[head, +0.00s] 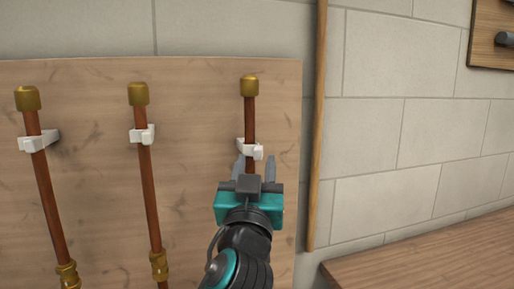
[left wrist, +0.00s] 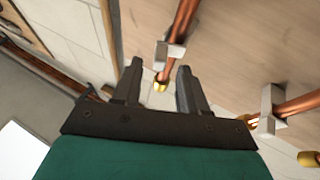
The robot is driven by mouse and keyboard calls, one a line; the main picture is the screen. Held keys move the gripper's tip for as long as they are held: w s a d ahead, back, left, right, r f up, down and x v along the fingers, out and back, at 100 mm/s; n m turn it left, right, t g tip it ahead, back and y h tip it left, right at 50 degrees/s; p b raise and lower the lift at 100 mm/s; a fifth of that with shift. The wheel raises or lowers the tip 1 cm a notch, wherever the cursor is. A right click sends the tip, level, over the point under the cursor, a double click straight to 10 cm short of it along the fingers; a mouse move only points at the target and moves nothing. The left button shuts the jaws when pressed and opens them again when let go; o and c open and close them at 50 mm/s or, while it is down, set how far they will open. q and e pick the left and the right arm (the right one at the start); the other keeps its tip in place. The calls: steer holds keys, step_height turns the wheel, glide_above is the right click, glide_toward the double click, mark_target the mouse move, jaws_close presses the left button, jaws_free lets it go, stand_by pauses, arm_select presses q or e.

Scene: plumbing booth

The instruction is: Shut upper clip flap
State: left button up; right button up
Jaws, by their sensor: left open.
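Three upright copper pipes with brass caps run up a wooden board, each passing a white clip. The right-hand clip (head: 250,149) sits on the right-hand pipe (head: 250,113), below its cap; I cannot clearly tell how its flap stands. My left gripper (head: 255,162) is open and empty, its fingertips at and just below this clip, one to each side of the pipe in the picture. In the left wrist view, a clip (left wrist: 170,53) on a copper pipe shows just beyond and between the open fingers (left wrist: 160,69). I see no clear contact. My right gripper is out of view.
The middle clip (head: 142,135) and left clip (head: 39,141) are around their pipes. The wooden board (head: 200,85) ends at the right near a thin vertical wooden strip (head: 317,130). A wooden surface (head: 430,255) lies at lower right. The block wall between is clear.

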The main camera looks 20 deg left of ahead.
arm_select(q)
steer(key=shift+x, duration=1.15)
jaws_close()
